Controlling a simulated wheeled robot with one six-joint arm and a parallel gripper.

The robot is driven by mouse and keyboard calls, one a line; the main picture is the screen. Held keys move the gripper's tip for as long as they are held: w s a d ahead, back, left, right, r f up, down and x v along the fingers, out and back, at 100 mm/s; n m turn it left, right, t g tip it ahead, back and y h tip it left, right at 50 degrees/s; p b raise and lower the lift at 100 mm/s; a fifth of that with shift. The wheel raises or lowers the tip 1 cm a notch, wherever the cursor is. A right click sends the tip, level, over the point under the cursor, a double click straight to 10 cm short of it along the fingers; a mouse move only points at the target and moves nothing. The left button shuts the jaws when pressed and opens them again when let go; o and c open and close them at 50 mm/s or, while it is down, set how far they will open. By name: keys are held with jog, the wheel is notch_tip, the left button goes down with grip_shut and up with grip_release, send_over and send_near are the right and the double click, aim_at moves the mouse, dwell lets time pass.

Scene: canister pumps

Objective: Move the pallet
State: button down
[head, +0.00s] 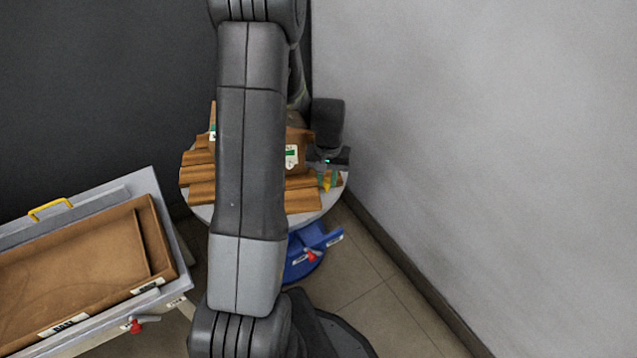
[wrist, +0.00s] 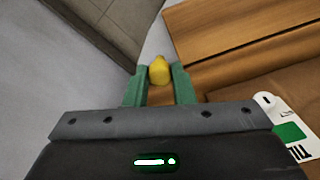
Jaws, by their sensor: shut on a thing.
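The brown slatted pallet (head: 303,200) lies on a round grey table, its middle hidden behind my arm. Its brown planks also fill the right of the wrist view (wrist: 250,30). My gripper (head: 328,178) is at the pallet's right edge. In the wrist view its green fingers (wrist: 159,78) are shut on a small yellow piece (wrist: 159,69) beside the pallet's edge. I cannot tell how this piece joins the pallet. A brown block with a white and green label (head: 291,156) stands on the pallet, partly hidden.
The round table (head: 205,213) stands near the right wall (head: 480,120). A blue stand with a red lever (head: 305,252) is below it. At left, a grey cart with a yellow handle (head: 50,209) holds a brown tray (head: 80,262). Tiled floor is clear at lower right.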

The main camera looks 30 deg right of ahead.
jog(key=w+d+n, duration=0.2)
jog(key=d, duration=0.1)
jog(key=w+d+p, duration=0.1)
jog(key=d, duration=0.1)
jog(key=shift+w+n, duration=0.25)
jog(key=shift+n, duration=0.15)
jog(key=shift+w+d+n+p, duration=0.4)
jog(key=shift+w+d+n, duration=0.3)
jog(key=shift+w+d, duration=0.35)
jog(key=c, duration=1.2)
grip_release()
jog(key=shift+c, duration=0.2)
notch_tip(320, 180, up, 14)
jog(key=p, duration=0.2)
jog(key=shift+p, duration=0.35)
jog(key=shift+f, duration=0.1)
